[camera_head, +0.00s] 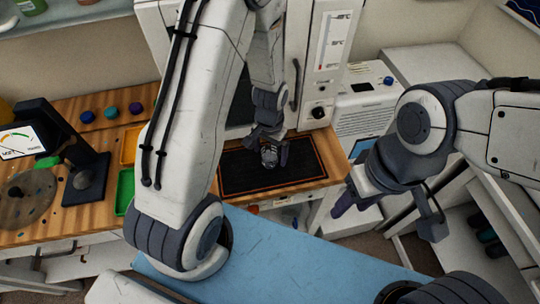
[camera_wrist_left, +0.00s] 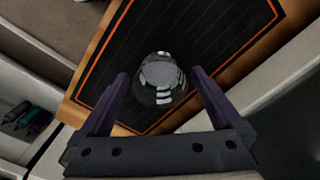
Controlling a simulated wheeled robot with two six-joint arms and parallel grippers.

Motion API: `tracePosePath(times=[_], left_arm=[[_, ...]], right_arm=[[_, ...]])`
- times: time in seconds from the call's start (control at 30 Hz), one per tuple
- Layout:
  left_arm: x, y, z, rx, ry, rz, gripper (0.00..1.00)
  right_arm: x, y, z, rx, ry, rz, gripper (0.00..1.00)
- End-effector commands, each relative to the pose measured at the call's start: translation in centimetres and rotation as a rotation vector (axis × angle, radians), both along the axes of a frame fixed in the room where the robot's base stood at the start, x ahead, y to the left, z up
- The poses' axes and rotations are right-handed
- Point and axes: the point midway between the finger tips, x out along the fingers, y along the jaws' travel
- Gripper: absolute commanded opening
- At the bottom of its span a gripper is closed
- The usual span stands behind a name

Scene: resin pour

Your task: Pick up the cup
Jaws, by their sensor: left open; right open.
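The cup (camera_wrist_left: 160,80) is small, clear and glassy, and stands on a black mat with an orange border (camera_wrist_left: 95,70). In the left wrist view it sits between the two fingers of my left gripper (camera_wrist_left: 158,88), which is open. I see space between the cup and the fingers, and cannot tell whether either finger touches it. In the head view the cup (camera_head: 269,157) shows just below my left gripper (camera_head: 268,146), partly covered by it. My right gripper (camera_head: 392,218) is open and empty at the right, away from the mat.
The mat lies on a wooden counter (camera_head: 334,170) before a white cabinet with a thermometer scale. A white machine (camera_head: 366,108) stands right of the mat.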

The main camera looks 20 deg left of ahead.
Motion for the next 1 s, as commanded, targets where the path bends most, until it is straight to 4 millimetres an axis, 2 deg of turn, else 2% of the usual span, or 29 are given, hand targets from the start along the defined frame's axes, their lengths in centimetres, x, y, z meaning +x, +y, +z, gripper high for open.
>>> tracePosePath(times=[0.27, 0.3, 0.37, 0.5, 0.8, 1.0], left_arm=[[0.1, 0.0, -0.3, 0.0, -0.002, 0.0, 1.0], [0.0, 0.0, -0.3, 0.0, -0.002, 0.0, 0.85], [0.0, 0.0, -0.3, 0.0, -0.002, 0.0, 0.62], [0.0, 0.0, -0.3, 0.0, -0.002, 0.0, 0.08], [0.0, 0.0, -0.1, 0.0, -0.002, 0.0, 0.07], [0.1, 0.0, 1.3, 0.0, -0.005, 0.0, 0.07]], right_arm=[[0.0, 0.0, 0.0, 0.0, 0.0, 0.0, 0.5], [0.0, 0.0, 0.0, 0.0, 0.0, 0.0, 0.5], [0.0, 0.0, 0.0, 0.0, 0.0, 0.0, 0.5], [0.0, 0.0, 0.0, 0.0, 0.0, 0.0, 0.5], [0.0, 0.0, 0.0, 0.0, 0.0, 0.0, 0.5], [0.0, 0.0, -0.5, 0.0, 0.0, 0.0, 0.5]])
